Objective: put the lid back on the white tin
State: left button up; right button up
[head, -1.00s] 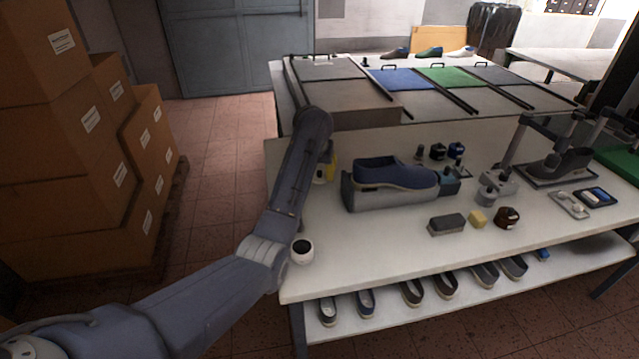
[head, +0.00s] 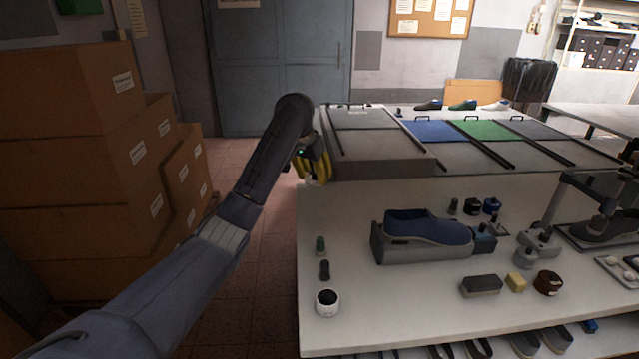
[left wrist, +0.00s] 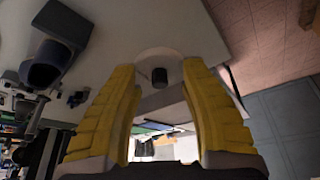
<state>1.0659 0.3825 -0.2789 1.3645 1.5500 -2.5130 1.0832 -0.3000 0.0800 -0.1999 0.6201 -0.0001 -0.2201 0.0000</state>
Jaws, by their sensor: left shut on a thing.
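The white tin (head: 327,302) stands upright near the left front corner of the workbench in the head view. Its top looks open and dark inside. My left gripper (head: 314,174) is well behind the tin, raised at the bench's far left corner, with yellow fingers pointing down. It is shut on a pale round lid (left wrist: 160,55) with a dark knob, seen between the fingers in the left wrist view. In the head view only a small white part of the lid shows below the fingers. My right gripper is not in view.
A green-topped bottle (head: 320,245) and a dark bottle (head: 324,270) stand just behind the tin. A blue shoe (head: 428,227) on a grey stand is to the right.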

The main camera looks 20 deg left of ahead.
aim_at(315, 185)
pick_arm(q)
jog(key=s+m, duration=0.1)
jog(key=s+d, duration=0.1)
jog(key=s+d+f+m, duration=0.1)
jog(key=s, duration=0.1)
jog(key=shift+f+m+h, duration=0.1)
jog(key=shift+m+h, duration=0.2)
jog(key=shift+h, duration=0.1)
jog(key=s+d+f+m, duration=0.2)
jog(key=s+d+f, duration=0.1)
jog(key=s, duration=0.3)
jog(key=s+d+f+m+g+h, duration=0.1)
jog(key=s+d+f+m, duration=0.1)
jog(key=s+d, duration=0.3)
jog(key=s+d+f+m+h, duration=0.1)
jog(key=s+d+f, duration=0.3)
jog(key=s, duration=0.5)
jog(key=shift+s+f+m+g, duration=0.15)
jog(key=shift+m+g, duration=0.25)
jog(key=shift+m, duration=0.5)
jog(key=shift+f, duration=3.1)
grip_shut()
